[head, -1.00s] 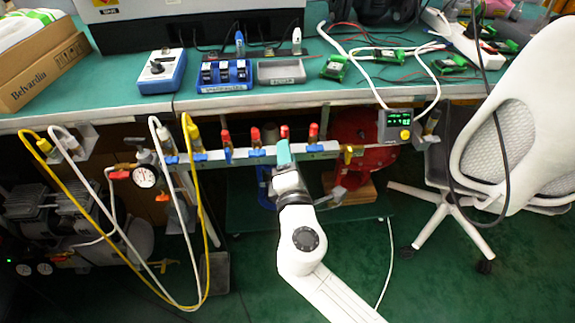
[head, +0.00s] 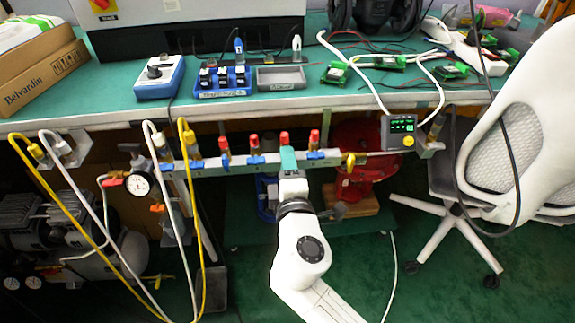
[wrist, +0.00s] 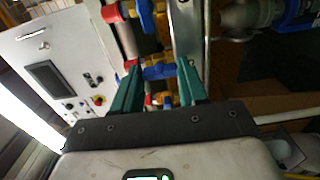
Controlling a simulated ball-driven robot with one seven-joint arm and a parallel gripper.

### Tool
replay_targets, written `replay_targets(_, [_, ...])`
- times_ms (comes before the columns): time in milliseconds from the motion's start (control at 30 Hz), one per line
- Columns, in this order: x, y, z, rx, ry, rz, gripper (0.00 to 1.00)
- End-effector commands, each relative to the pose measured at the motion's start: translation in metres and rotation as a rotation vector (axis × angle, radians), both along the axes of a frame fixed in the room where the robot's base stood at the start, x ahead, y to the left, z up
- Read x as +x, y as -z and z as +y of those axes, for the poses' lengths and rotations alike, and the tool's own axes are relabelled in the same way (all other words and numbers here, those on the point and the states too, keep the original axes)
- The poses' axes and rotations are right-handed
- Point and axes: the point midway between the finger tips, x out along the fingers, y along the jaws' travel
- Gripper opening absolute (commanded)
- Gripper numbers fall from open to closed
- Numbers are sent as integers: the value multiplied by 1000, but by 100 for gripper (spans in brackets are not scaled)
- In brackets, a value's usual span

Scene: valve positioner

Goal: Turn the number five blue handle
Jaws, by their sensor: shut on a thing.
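A metal rail (head: 240,166) runs below the bench front. It carries several valves with red tops and blue handles, and one yellow handle (head: 349,160) to the right. My gripper (head: 288,158) has green fingers and reaches the rail at a valve with a red top (head: 284,138). In the head view the fingers hide that valve's handle. In the wrist view my gripper (wrist: 158,78) has a blue handle (wrist: 160,72) between its fingertips and is shut on it. Another blue handle (head: 316,155) is just to the right. The valve numbers are too small to read.
A gauge (head: 138,185) and yellow and white hoses (head: 185,235) hang left of my arm. A small display box (head: 399,131) is at the rail's right end. A white chair (head: 530,120) stands at the right. The bench edge (head: 290,103) is above the rail.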

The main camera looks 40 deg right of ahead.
Motion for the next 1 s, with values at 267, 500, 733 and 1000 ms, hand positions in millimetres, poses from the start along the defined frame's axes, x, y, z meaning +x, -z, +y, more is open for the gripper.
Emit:
replay_targets(267, [0,1,-1,1,2,2,56])
replay_targets(500, [0,1,0,1,1,1,68])
replay_targets(733, [-5,1,4,-1,-1,3,68])
replay_targets(1000, [-42,1,31,0,-2,5,68])
